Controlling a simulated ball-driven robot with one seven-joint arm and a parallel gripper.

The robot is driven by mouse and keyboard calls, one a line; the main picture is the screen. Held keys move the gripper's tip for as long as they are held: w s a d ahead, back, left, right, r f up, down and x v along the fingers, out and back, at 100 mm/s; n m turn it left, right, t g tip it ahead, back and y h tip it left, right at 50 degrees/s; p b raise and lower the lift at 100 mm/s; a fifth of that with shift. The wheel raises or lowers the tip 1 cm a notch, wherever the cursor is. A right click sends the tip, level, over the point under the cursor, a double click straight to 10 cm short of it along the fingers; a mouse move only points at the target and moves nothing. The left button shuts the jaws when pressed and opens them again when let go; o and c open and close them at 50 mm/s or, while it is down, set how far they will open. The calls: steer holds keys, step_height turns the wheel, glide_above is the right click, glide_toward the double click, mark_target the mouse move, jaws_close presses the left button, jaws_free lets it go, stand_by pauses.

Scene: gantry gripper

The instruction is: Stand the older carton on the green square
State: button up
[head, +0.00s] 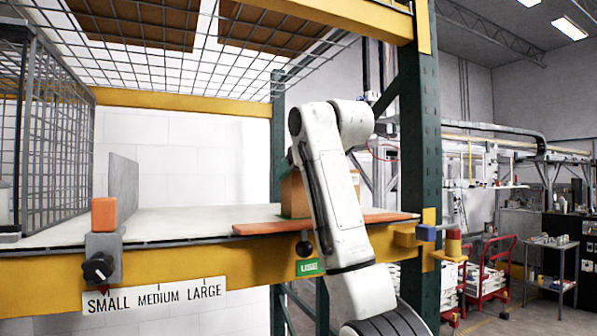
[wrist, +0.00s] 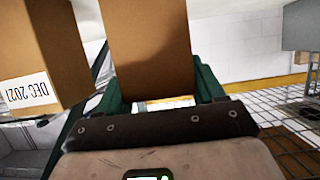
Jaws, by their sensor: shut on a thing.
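In the wrist view my gripper (wrist: 157,88) has its green fingers on both sides of a plain brown carton (wrist: 148,38) and is shut on it. No date shows on this carton's visible face. A second brown carton (wrist: 45,45) is at the left of the wrist view. Its white label is upside down and seems to read DEC 2027; the last digit is hard to tell. In the head view a brown carton (head: 292,196) shows partly behind my arm; I cannot tell which of the two it is. I cannot make out a green square on the shelf.
The pale shelf (head: 190,222) has an orange strip (head: 262,228) at its front right edge. A green USE label (head: 309,267) is on the yellow beam below. A grey upright plate (head: 124,192), an orange block (head: 104,214) and a wire cage (head: 60,140) stand left. Wire mesh hangs above.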

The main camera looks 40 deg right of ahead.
steer(key=o, duration=1.4)
steer(key=shift+f, duration=0.1)
steer(key=shift+s, duration=0.1)
steer(key=b+v, duration=0.4)
steer(key=v, duration=0.8)
steer(key=shift+b, duration=0.4)
